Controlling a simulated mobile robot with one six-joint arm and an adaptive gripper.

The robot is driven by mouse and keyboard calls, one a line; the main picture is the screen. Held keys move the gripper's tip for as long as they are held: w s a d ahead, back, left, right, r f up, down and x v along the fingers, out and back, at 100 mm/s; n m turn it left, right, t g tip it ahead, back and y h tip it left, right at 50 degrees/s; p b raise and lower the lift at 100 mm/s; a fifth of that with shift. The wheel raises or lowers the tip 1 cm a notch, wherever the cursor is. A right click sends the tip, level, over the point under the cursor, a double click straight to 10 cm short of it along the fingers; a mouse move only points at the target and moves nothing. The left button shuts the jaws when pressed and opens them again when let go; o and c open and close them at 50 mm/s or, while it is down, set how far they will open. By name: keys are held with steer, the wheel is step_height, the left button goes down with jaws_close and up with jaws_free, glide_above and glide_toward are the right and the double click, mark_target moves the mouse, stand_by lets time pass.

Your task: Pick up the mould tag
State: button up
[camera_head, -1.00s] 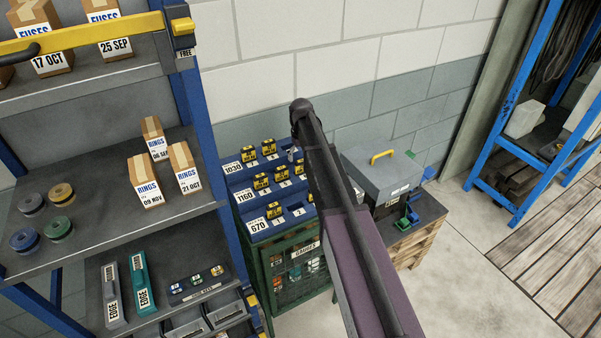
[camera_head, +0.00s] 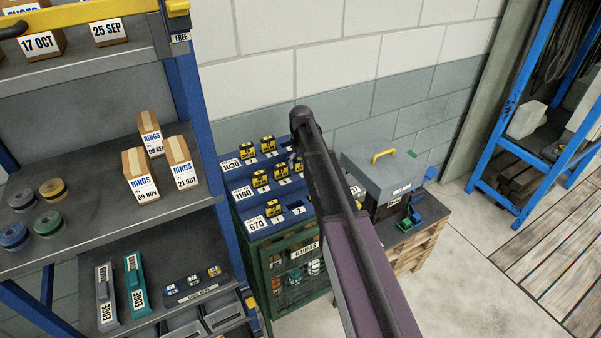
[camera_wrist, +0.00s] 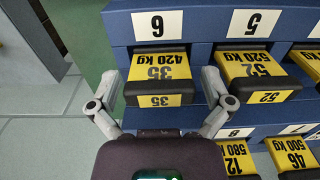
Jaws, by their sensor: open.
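Several yellow-and-black mould tags sit on a stepped blue rack. In the wrist view, a tag (camera_wrist: 158,70) marked 35 and 420 KG rests below a white plate marked 6. My gripper (camera_wrist: 165,84) is open, with one finger at each side of this tag. The left finger is close to its left edge; the right finger lies between it and the adjacent tag (camera_wrist: 254,70) marked 52. I cannot tell whether either finger touches a tag. In the head view, my arm partly covers the rack (camera_head: 267,229), and my gripper's fingers cannot be made out.
More tags (camera_wrist: 293,152) sit on another step at the lower right of the wrist view. In the head view, a shelf unit (camera_head: 60,262) with boxes stands left of the rack. A grey toolbox (camera_head: 375,170) stands right of it. Clear floor (camera_head: 470,270) lies farther right.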

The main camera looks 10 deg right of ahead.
steer(key=shift+f+b, duration=0.3)
steer(key=shift+f, duration=0.3)
steer(key=c, duration=1)
